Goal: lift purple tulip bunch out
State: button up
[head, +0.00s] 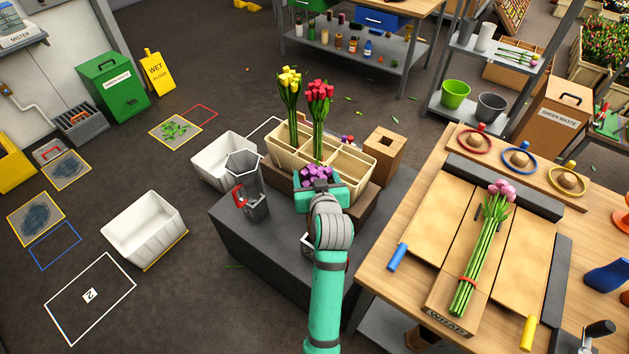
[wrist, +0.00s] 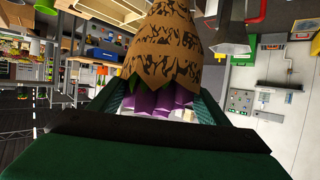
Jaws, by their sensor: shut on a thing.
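The purple tulip bunch (head: 317,174) shows its flower heads at the front of the divided cream crate (head: 352,168). My gripper (head: 318,190) is right at the purple heads and shut on the bunch. In the wrist view the purple blooms (wrist: 160,102) sit between the two fingers, against a brown, dark-patterned wrap (wrist: 168,48). The stems are hidden in both views, and I cannot tell how far the bunch sits inside the crate. Yellow tulips (head: 289,82) and red tulips (head: 320,92) stand upright in the crate's back compartments.
A grey jug with a red handle (head: 245,180) and a white bin (head: 225,158) stand to the left. A wooden block (head: 383,152) is right of the crate. A pink tulip bunch (head: 487,235) lies on the wrapping table (head: 405,285). Open floor is at left.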

jog(key=shift+d+r, duration=0.1)
jog(key=shift+r, duration=5.35)
jog(key=shift+s+r, duration=0.15)
jog(key=shift+r, duration=1.3)
notch_tip(320, 180, up, 15)
jog(key=shift+s+f, duration=0.1)
